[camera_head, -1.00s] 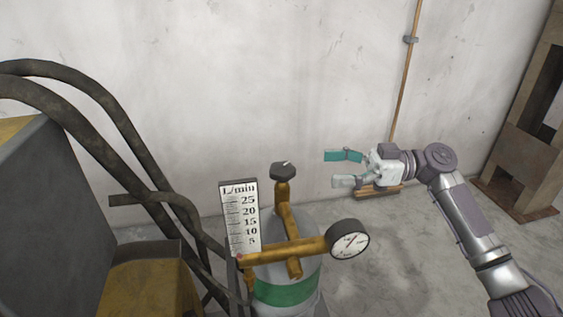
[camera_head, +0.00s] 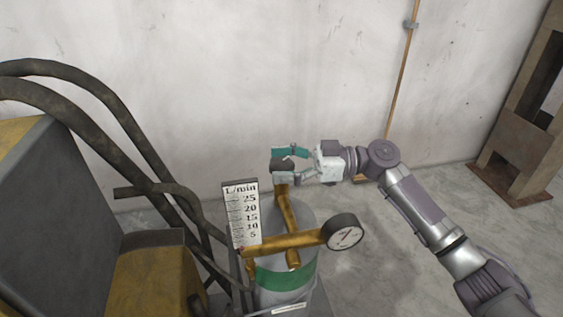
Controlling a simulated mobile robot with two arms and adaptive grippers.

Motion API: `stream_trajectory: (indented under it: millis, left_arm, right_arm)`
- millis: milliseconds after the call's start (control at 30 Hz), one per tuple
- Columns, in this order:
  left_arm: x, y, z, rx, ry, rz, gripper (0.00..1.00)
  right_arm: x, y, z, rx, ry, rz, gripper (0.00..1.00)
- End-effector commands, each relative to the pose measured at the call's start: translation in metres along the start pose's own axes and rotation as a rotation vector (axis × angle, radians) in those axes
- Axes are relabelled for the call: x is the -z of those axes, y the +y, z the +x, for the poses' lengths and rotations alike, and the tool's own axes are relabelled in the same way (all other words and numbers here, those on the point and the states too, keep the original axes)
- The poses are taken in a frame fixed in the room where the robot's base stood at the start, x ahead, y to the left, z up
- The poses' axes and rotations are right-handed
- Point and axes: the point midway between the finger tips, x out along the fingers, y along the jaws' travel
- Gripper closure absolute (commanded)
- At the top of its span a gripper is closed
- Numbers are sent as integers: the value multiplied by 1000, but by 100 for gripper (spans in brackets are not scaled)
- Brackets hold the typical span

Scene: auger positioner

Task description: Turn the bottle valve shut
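The gas bottle (camera_head: 287,280) is grey with a green band and stands upright at the lower middle. The teal finger is at the far side and the pale finger at the near side. The fingers partly hide the knob, and I cannot tell whether both press on it. My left gripper is not in view.
A brass regulator with a round gauge (camera_head: 344,232) and a white flow scale (camera_head: 241,214) stand below the knob. Dark hoses (camera_head: 120,135) and a grey and yellow machine (camera_head: 60,220) fill the left.

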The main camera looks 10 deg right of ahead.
Motion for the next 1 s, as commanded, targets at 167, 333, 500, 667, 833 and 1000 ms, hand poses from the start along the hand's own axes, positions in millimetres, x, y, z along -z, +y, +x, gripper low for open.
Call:
stream_trajectory:
  millis: [167, 333, 500, 667, 833, 1000]
  left_arm:
    - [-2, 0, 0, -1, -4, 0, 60]
    - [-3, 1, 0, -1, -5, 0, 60]
    - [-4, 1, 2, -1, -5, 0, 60]
    - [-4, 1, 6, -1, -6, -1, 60]
    - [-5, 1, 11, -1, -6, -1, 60]
    - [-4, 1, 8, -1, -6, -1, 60]
  right_arm:
    - [0, 0, 0, 0, 0, 1, 59]
    - [0, 0, 0, 0, 0, 1, 83]
    - [-1, 0, -1, -15, 1, 2, 83]
    - [-2, -1, 0, -72, 1, 0, 83]
    - [-2, -2, 0, -178, 1, 0, 83]
    - [1, -1, 0, -302, 1, 0, 83]
